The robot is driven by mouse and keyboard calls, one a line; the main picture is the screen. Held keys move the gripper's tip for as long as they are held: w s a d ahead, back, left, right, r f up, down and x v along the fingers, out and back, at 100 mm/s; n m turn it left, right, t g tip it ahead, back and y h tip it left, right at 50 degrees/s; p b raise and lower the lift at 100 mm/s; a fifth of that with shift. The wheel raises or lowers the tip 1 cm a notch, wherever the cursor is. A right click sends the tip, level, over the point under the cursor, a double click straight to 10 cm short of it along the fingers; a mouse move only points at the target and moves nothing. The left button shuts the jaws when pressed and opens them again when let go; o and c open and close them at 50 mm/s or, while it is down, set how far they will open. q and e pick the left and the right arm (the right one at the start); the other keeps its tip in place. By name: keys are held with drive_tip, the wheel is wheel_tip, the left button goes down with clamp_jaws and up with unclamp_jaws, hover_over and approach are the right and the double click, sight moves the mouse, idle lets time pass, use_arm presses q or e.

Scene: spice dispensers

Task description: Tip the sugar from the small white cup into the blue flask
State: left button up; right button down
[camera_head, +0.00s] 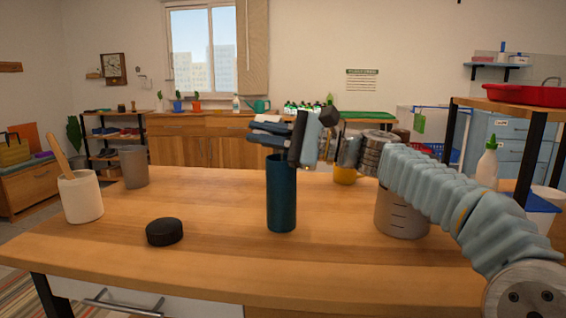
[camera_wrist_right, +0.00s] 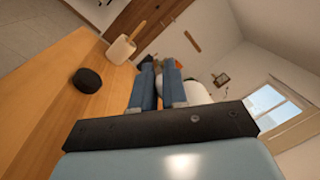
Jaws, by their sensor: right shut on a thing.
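The blue flask (camera_head: 282,205) stands upright on the wooden table in the head view, with its upper end close beneath or behind my right gripper. My right gripper (camera_head: 262,134) reaches in from the right, its fingers pointing left above the flask. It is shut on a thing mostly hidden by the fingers. A pale patch (camera_head: 267,118) at the fingers appears to be the small white cup; a white rounded surface (camera_wrist_right: 197,92) also shows beside the fingers (camera_wrist_right: 158,80) in the right wrist view. The cup's tilt and the sugar cannot be made out. My left gripper is out of view.
A black round lid (camera_head: 164,232) lies left of the flask. A white crock (camera_head: 80,198) with a wooden spoon and a grey cup (camera_head: 133,167) stand farther left. A metal pot (camera_head: 400,215) and yellow cup (camera_head: 345,175) stand right. The front middle of the table is clear.

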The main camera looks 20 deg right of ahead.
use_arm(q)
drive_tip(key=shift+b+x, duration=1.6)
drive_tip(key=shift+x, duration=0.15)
use_arm(e)
drive_tip(key=shift+s+d+r+t+y, duration=0.1)
drive_tip(key=shift+d+r+t+y, duration=0.1)
drive_tip(key=shift+r+t+y, duration=0.4)
drive_tip(key=shift+s+d+r+t+y+b, duration=0.15)
drive_tip(key=shift+y+b, duration=0.25)
drive_tip(key=shift+b, duration=0.8)
drive_tip(key=shift+d+t+y+b, duration=0.15)
drive_tip(key=shift+y+b, duration=0.25)
drive_tip(key=shift+b, duration=0.75)
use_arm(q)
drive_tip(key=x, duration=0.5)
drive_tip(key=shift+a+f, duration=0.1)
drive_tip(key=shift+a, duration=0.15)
use_arm(e)
drive_tip(key=shift+a+r, duration=0.1)
drive_tip(key=shift+r, duration=0.05)
use_arm(q)
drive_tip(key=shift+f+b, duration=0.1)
drive_tip(key=shift+b, duration=0.2)
